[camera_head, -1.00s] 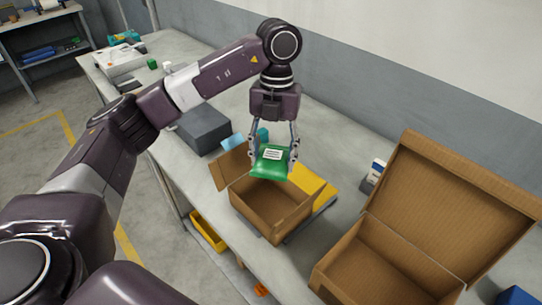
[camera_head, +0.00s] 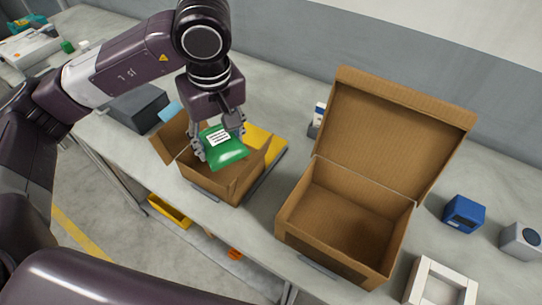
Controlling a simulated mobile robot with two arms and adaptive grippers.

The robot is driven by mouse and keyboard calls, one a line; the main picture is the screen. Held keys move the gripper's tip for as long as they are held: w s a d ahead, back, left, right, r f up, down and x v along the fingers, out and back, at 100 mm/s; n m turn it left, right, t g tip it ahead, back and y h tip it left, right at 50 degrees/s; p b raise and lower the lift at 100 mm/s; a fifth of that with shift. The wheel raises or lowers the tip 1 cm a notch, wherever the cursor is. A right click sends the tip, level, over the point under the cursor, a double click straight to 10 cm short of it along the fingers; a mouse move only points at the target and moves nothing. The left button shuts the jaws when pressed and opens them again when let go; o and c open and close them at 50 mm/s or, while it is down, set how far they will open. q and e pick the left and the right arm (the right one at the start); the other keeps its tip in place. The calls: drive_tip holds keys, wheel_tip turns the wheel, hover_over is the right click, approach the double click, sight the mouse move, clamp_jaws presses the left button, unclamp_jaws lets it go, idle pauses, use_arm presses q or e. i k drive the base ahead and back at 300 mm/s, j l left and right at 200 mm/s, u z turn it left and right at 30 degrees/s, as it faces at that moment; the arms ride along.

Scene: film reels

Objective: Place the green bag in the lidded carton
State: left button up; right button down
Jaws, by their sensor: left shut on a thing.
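The green bag (camera_head: 226,152) has a white label and hangs in my left gripper (camera_head: 220,142), which is shut on it. The gripper holds the bag over the smaller open carton (camera_head: 226,188), whose flaps stand out at its sides. The bag hides part of that carton's opening. The lidded carton (camera_head: 345,222) stands to the right with its hinged lid (camera_head: 390,130) raised and leaning back. Its inside looks empty. The right gripper is not in view.
A blue box (camera_head: 463,213), a grey box (camera_head: 521,240) and a white frame-like tray (camera_head: 440,283) are right of the lidded carton. A yellow item (camera_head: 265,146) lies behind the smaller carton. A dark grey box (camera_head: 138,106) stands at left. The bench has a wall behind.

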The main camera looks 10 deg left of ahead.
sight(337, 230)
drive_tip(key=k+l+z, duration=0.15)
drive_tip(key=z, duration=0.2)
drive_tip(key=k+l+z, duration=0.25)
drive_tip(key=z, duration=0.15)
drive_tip(key=k+l+z, duration=0.2)
drive_tip(key=z, duration=0.15)
